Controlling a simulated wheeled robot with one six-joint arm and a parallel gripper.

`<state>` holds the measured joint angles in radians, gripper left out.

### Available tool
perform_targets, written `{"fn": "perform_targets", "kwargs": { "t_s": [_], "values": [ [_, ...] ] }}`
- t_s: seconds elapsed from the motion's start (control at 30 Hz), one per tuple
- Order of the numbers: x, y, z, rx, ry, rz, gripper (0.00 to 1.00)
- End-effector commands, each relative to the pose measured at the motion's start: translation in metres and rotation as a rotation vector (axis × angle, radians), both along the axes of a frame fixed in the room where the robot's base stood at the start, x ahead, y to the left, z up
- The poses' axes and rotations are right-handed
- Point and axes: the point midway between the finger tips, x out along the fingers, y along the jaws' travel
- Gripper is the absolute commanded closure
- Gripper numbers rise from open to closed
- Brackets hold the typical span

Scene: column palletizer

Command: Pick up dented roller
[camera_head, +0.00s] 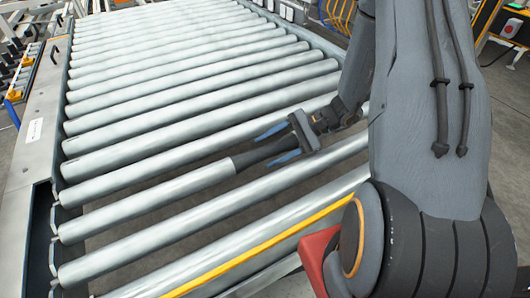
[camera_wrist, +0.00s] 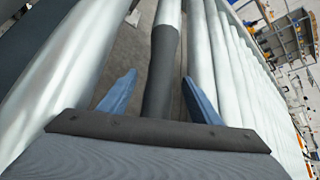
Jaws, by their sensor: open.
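The roller between my fingers (camera_head: 190,182) is bright metal along its left part and dark grey along its right part. I take it for the dented roller, but no dent shows clearly. My gripper (camera_head: 277,145) is open over the dark part, one blue finger on each side. In the wrist view the roller (camera_wrist: 163,60) runs lengthwise between the two fingertips of my gripper (camera_wrist: 158,77), with a gap on each side. I cannot tell how deep the fingers reach beside it. The roller's right end is hidden behind my gripper.
Several parallel metal rollers (camera_head: 190,92) fill the conveyor beyond, and others (camera_head: 190,240) lie nearer. The conveyor's left side rail (camera_head: 37,128) bounds them. A yellow strip (camera_head: 262,245) crosses the near side. Open gaps show beside the roller.

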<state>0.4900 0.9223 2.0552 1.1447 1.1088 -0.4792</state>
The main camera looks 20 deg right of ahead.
Motion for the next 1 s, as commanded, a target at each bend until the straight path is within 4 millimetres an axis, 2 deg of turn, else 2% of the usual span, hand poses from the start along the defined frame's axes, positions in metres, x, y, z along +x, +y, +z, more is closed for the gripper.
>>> {"fn": "perform_targets", "kwargs": {
  "t_s": [0.03,0.07,0.37,0.77,0.87,1.0],
  "values": [
    [0.0,0.0,0.0,0.0,0.0,0.0,0.44],
    [0.0,0.0,0.0,0.0,0.0,0.0,0.49],
    [0.0,0.0,0.0,0.0,0.0,0.0,1.0],
    [0.0,0.0,0.002,0.001,-0.002,0.001,1.0],
    [0.0,0.0,0.007,0.001,-0.002,0.001,1.0],
    [0.001,-0.001,0.025,-0.001,-0.004,0.003,1.0]
  ]
}}
